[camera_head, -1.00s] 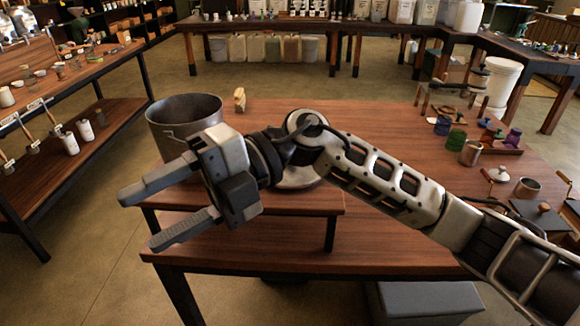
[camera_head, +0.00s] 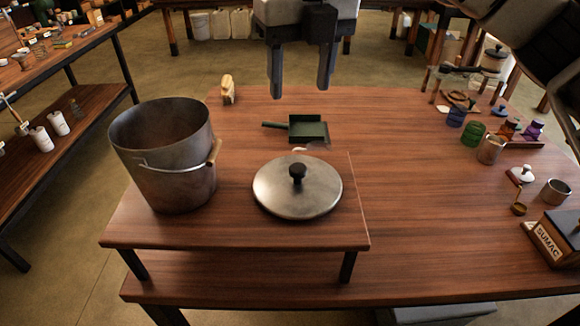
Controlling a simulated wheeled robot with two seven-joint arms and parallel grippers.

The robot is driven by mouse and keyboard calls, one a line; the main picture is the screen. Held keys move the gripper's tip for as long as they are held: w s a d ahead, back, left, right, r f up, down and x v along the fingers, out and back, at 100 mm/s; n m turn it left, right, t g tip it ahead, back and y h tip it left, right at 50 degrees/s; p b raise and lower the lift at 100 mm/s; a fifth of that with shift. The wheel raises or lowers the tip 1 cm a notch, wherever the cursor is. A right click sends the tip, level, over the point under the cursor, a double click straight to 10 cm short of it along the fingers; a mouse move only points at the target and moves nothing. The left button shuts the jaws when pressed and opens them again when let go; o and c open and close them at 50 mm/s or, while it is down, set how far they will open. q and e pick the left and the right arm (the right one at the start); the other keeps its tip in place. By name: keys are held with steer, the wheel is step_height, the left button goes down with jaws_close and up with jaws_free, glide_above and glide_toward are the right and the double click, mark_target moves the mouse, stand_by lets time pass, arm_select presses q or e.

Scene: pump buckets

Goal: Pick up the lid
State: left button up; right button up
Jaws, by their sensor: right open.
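The lid (camera_head: 275,194) is a round grey metal disc with a black knob (camera_head: 297,173) in its middle. It lies flat on a low wooden riser (camera_head: 225,231), to the right of a metal pot (camera_head: 165,163). The pot is open at the top and its wire handle with a wooden grip hangs on its side. My right gripper (camera_head: 300,88) is at the top middle of the view, fingers pointing down, open and empty. In the picture it is above the lid, apart from it. My left gripper does not show.
A green dustpan-like tray (camera_head: 307,129) with a handle lies behind the lid. A small yellowish object (camera_head: 228,90) stands behind the pot. Jars, a metal cup (camera_head: 491,149) and a box marked SUMAC (camera_head: 556,240) stand at the right.

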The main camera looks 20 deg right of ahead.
glide_toward(298, 168)
steer(key=shift+w+a+f+p, duration=0.15)
steer(key=shift+f+p, duration=0.15)
steer(key=shift+f, duration=0.2)
steer(key=shift+w+a+f+p, duration=0.1)
steer(key=shift+f+p, duration=0.15)
steer(key=shift+f, duration=0.65)
steer(key=f, duration=0.1)
steer(key=f+p, duration=0.1)
steer(key=f, duration=0.2)
steer(key=shift+w+d+f+p, duration=0.2)
steer(key=shift+d+f+p, duration=0.05)
steer(key=shift+p, duration=0.05)
steer(key=shift+f, duration=0.25)
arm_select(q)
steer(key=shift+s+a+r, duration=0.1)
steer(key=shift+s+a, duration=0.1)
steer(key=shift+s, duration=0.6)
arm_select(e)
jaws_close()
